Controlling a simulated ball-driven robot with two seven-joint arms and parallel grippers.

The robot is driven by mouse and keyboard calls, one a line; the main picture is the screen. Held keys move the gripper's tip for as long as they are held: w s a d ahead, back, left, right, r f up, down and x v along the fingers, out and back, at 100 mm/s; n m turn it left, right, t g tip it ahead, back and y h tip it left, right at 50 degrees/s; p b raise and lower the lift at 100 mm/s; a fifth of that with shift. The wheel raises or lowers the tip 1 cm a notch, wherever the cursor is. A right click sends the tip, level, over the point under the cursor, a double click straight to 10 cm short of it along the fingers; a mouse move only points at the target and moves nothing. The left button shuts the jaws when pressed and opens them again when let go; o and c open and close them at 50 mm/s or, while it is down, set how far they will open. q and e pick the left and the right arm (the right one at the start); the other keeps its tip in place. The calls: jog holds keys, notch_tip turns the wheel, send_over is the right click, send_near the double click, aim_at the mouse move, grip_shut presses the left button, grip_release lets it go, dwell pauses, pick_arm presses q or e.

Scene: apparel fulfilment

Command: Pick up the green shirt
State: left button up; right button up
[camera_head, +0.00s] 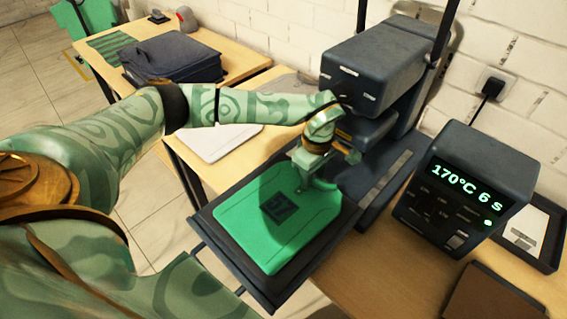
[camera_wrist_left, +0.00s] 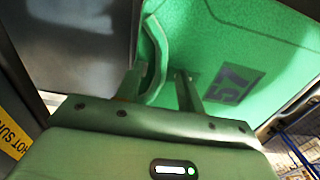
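The green shirt (camera_head: 270,245) lies flat on the dark platen (camera_head: 232,257) of the heat press, with a dark square print on it. In the left wrist view the shirt (camera_wrist_left: 275,45) fills the upper right, and its print reads "57". My left gripper (camera_head: 322,172) is over the shirt's far end, near the press head. Its two fingers (camera_wrist_left: 158,92) are apart, with a raised green edge or fold of the shirt showing between and beyond them. Whether the fingertips touch the cloth cannot be told. My right gripper is out of view.
The press head (camera_head: 375,65) stands just behind my left gripper. A control box (camera_head: 462,190) reads 170°C 6 s. A yellow hot-surface label (camera_wrist_left: 14,138) shows at the wrist view's left. A dark folded garment or bag (camera_head: 172,57) lies on the other table, back left.

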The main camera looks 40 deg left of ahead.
pick_arm(q)
jog(key=shift+c, duration=0.4)
grip_shut()
jog(key=shift+r, duration=0.15)
